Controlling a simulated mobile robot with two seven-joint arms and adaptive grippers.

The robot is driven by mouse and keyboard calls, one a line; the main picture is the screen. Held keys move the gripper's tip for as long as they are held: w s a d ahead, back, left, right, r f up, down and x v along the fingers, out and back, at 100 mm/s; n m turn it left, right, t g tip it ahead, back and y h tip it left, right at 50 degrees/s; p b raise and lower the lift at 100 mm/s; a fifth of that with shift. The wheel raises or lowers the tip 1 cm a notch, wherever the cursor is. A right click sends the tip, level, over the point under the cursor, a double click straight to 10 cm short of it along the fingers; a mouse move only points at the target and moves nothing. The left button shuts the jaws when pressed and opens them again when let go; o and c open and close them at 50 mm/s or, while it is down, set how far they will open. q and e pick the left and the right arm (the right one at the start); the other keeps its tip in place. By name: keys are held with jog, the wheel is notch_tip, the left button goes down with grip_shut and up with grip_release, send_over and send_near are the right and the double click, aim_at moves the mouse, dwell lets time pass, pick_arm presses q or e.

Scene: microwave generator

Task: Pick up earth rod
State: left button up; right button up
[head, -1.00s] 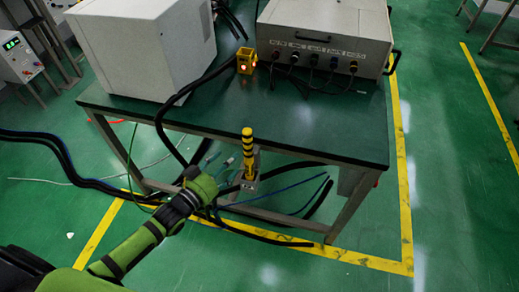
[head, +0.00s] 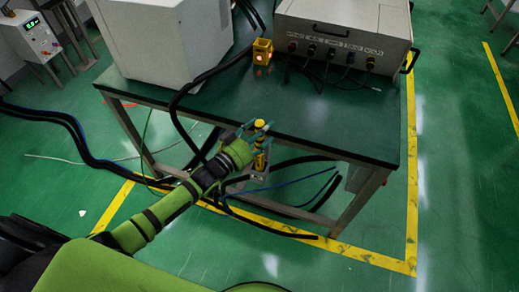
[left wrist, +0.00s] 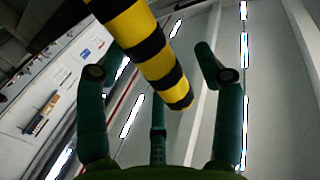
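The earth rod (head: 260,143) is a yellow and black striped rod standing upright in a holder (head: 256,177) at the front edge of the table. My left gripper (head: 258,130) is at the rod's upper part, with its fingers spread to both sides of it. In the left wrist view the striped rod (left wrist: 150,50) runs between the open fingers of the left gripper (left wrist: 155,72), and a gap shows on each side. My right gripper is not in view.
The green-topped table (head: 320,115) carries a white cabinet (head: 160,40), a grey generator box (head: 345,35) with cables, and a small yellow block with a lit lamp (head: 262,52). Black cables (head: 90,160) lie on the floor. Open floor lies at the right.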

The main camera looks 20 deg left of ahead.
pick_arm(q)
grip_shut()
jog(key=shift+r, duration=0.1)
notch_tip(320, 180, up, 9)
jog(key=shift+r, duration=0.2)
jog(key=shift+r+p, duration=0.65)
jog(key=shift+r, duration=0.1)
jog(key=shift+r+p, duration=0.75)
jog(key=shift+f, duration=0.1)
